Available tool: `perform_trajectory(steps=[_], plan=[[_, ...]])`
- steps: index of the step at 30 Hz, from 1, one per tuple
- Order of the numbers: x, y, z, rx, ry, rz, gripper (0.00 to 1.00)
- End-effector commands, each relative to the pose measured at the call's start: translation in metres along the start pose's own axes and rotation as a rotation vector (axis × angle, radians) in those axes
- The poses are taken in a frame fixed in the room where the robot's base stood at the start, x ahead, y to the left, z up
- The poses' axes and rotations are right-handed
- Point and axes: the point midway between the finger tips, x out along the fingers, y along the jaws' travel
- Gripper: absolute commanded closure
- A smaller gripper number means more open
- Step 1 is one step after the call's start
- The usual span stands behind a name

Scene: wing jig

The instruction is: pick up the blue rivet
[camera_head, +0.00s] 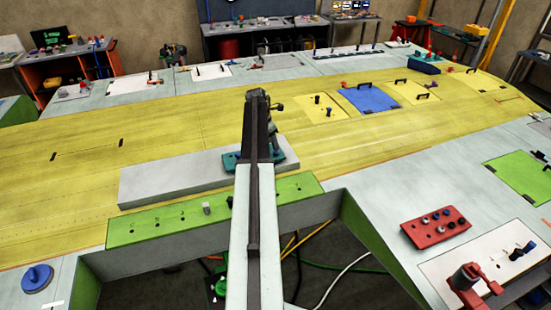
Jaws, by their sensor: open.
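My arm reaches from the bottom middle over the green strip. My gripper (270,122) is at its far end, open, small and dark, partly hidden by the arm. I see nothing held. A red block (410,232) at the right holds several small pegs, some dark, one or more bluish. They are too small to tell for sure which is the blue rivet. My gripper is far to the left of this block and beyond it. A round blue piece with a knob (37,278) sits at the lower left, apart from the arm.
The green strip (150,222) has holes and a grey peg (207,208). A grey slab (150,185) lies behind it on the yellow wing skin (80,160). A red clamp (468,285) and dark pegs (522,250) stand at the lower right. An open gap lies at the bottom middle.

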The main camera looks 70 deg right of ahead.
Motion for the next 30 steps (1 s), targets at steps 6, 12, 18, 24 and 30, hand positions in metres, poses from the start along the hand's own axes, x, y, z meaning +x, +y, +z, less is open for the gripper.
perform_trajectory(steps=[6, 12, 18, 24, 30], plan=[[0.027, -0.004, -0.001, 0.0, 0.0, 0.0, 0.51], [0.053, -0.004, 0.0, -0.001, 0.0, 0.001, 0.51], [0.05, -0.005, 0.001, -0.001, 0.0, 0.001, 0.51], [0.049, -0.004, 0.001, -0.001, 0.0, 0.001, 1.0], [0.049, -0.004, 0.001, -0.002, 0.0, 0.001, 1.0]])
